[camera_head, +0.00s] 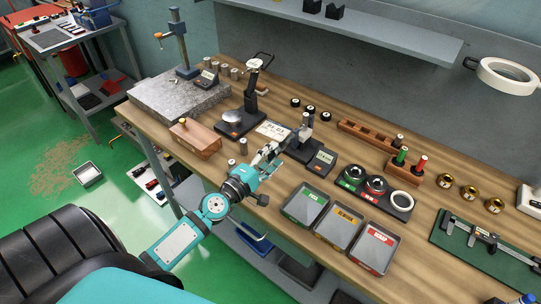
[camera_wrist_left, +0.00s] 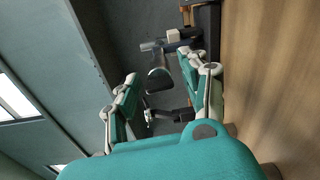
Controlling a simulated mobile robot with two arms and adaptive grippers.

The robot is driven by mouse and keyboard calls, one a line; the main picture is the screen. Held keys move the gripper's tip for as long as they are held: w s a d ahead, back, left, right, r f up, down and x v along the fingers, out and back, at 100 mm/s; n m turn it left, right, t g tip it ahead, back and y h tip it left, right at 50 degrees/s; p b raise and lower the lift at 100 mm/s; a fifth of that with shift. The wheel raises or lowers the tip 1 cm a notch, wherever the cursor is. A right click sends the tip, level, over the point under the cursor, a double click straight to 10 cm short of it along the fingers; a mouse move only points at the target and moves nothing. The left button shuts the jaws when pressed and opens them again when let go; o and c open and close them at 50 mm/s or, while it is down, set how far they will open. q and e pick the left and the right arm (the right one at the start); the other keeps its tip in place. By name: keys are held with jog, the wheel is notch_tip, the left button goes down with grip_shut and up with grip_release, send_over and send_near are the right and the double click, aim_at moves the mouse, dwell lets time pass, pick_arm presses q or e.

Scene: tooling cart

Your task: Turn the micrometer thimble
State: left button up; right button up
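A small dark stand on the wooden bench holds what looks like the micrometer (camera_head: 303,133), just beyond my left gripper in the head view. Its thimble is too small to make out there. My left gripper (camera_head: 268,157) points at it from the front left, its fingers apart and nothing seen between them. In the left wrist view, my gripper (camera_wrist_left: 163,95) is open, and a grey metal cylinder (camera_wrist_left: 165,44) with a dark curved part below it shows beyond and between the fingers. I cannot tell which part is the thimble. My right gripper is not in view.
A digital readout (camera_head: 322,159) stands right of the micrometer. Three labelled trays (camera_head: 342,228) lie at the front edge. A wooden box (camera_head: 195,138) and granite plate (camera_head: 178,100) are left. A dial stand (camera_head: 252,90) rises behind. A ring gauge board (camera_head: 372,190) is right.

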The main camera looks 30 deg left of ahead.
pick_arm(q)
grip_shut()
jog(key=shift+m, duration=0.3)
jog(key=m, duration=0.3)
jog(key=shift+f, duration=0.1)
jog(key=m+p, duration=0.1)
jog(key=m, duration=0.2)
jog(key=shift+m, duration=0.4)
jog(key=m+p, duration=0.2)
jog(key=m, duration=0.2)
jog(key=shift+m, duration=0.3)
jog(key=m+p, duration=0.1)
jog(key=m, duration=0.3)
jog(key=shift+m+p, duration=0.35)
jog(key=shift+m, duration=0.05)
